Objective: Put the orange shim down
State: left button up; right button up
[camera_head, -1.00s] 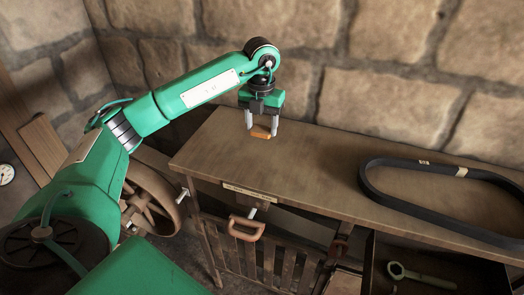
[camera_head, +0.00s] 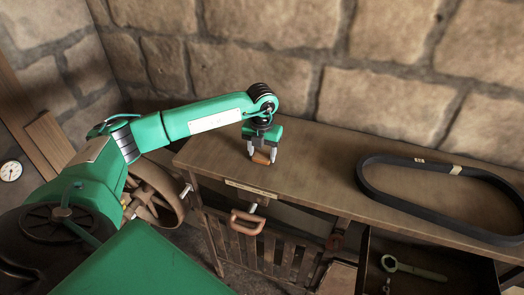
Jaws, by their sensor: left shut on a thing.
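The orange shim (camera_head: 261,159) is a small orange-brown piece between the fingertips of my left gripper (camera_head: 262,155). The gripper points down and is shut on the shim. It is low over the left part of the wooden bench top (camera_head: 310,161). I cannot tell whether the shim touches the wood. My right gripper is not in view.
A black belt loop (camera_head: 365,184) lies on the right of the bench. Below it an open drawer holds a green ring-ended wrench (camera_head: 420,271). A stone wall (camera_head: 385,105) stands behind. The bench between the shim and the belt is clear.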

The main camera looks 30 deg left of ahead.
aim_at(262, 156)
pick_arm(q)
jog(key=shift+f, duration=0.15)
jog(key=o, duration=1.2)
jog(key=shift+c, duration=0.2)
jog(key=shift+r, duration=0.35)
notch_tip(262, 156, up, 12)
jog(key=b, duration=0.5)
jog(key=shift+f, duration=0.15)
